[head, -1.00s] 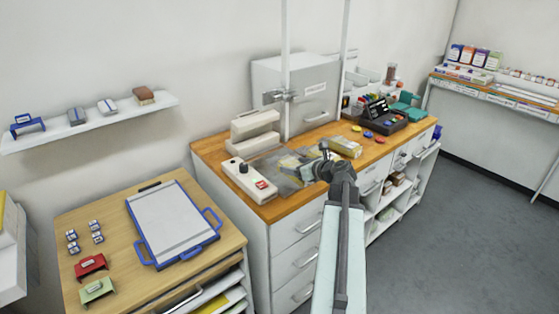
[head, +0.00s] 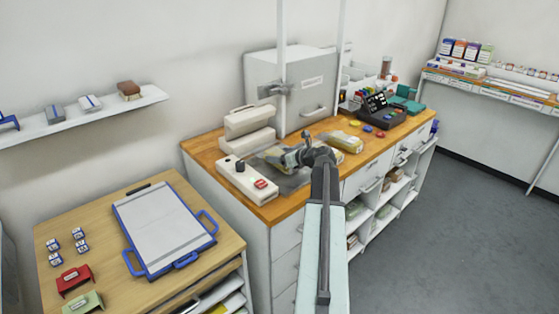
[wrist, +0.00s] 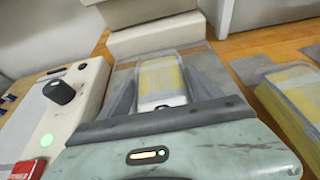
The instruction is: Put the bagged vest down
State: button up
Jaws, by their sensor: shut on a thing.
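The bagged vest (wrist: 163,82) is a folded yellow bundle in clear grey film. In the wrist view it sits between the two fingers of my gripper (wrist: 165,98), which is shut on it. In the head view my gripper (head: 300,157) is over the wooden counter (head: 290,212), just right of the white sealer-like device (head: 240,178). The vest is mostly hidden there by the gripper. Grey film (head: 292,182) shows below it; I cannot tell whether the vest touches the counter.
A second yellow bagged bundle (head: 346,142) lies right of my gripper, also in the wrist view (wrist: 297,92). A white two-part machine (head: 248,130) and a grey cabinet (head: 290,90) stand behind. Bare counter shows along the front edge.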

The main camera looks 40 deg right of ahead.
jog(key=shift+f, duration=0.1)
jog(key=o, duration=1.5)
jog(key=shift+c, duration=0.2)
jog(key=shift+r, duration=0.4)
jog(key=p+v, duration=0.4)
jog(key=v, duration=0.7)
jog(key=shift+f+p, duration=0.1)
jog(key=shift+p, duration=0.2)
jog(key=shift+s, duration=0.5)
